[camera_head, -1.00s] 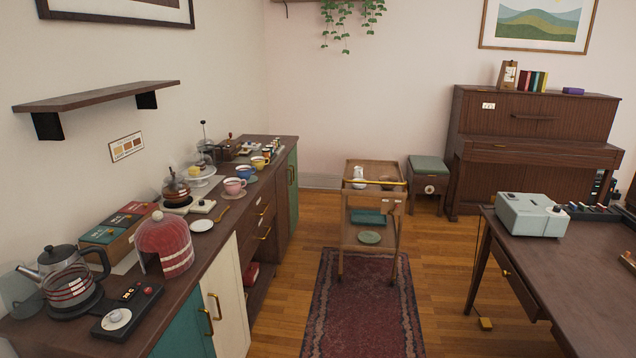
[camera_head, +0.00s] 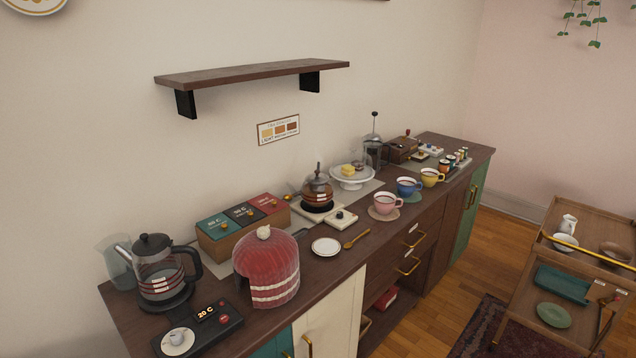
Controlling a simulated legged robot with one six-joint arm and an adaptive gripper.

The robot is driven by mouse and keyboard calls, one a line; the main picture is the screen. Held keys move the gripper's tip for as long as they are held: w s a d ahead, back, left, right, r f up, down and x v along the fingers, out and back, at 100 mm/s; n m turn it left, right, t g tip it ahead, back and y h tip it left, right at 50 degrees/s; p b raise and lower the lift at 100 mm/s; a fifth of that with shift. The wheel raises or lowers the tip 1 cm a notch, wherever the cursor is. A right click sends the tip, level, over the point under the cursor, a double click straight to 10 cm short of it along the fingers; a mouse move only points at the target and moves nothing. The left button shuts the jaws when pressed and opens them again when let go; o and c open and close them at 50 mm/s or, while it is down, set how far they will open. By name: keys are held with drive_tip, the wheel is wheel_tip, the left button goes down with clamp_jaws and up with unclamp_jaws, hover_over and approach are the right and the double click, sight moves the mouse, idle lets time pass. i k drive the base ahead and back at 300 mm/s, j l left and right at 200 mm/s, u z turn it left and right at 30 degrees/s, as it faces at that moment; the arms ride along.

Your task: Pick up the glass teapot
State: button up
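A small round glass teapot (camera_head: 318,191) with dark liquid and a brown lid with a knob stands upright on a dark round stand at the middle of the counter (camera_head: 372,246). My gripper is not in view.
A red striped cozy (camera_head: 268,268) stands in front of the tea boxes (camera_head: 243,225). A saucer (camera_head: 326,247), gold spoon (camera_head: 357,239), cups (camera_head: 386,202) and a cake stand (camera_head: 352,178) surround the teapot. A shelf (camera_head: 255,73) hangs above. A trolley (camera_head: 590,290) stands right.

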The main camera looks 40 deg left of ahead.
sight(317, 196)
drive_tip(key=i+u, duration=0.15)
drive_tip(key=i, duration=0.55)
drive_tip(key=i+l+u, duration=0.15)
drive_tip(key=i, duration=0.55)
drive_tip(key=i+u, duration=0.6)
drive_tip(key=u, duration=0.25)
drive_tip(key=i+l+u, duration=0.25)
drive_tip(key=u, duration=0.15)
drive_tip(key=i+l+u, duration=0.1)
drive_tip(key=u, duration=0.3)
drive_tip(key=i+l+u, duration=0.45)
drive_tip(key=u, duration=0.3)
drive_tip(key=i, duration=0.05)
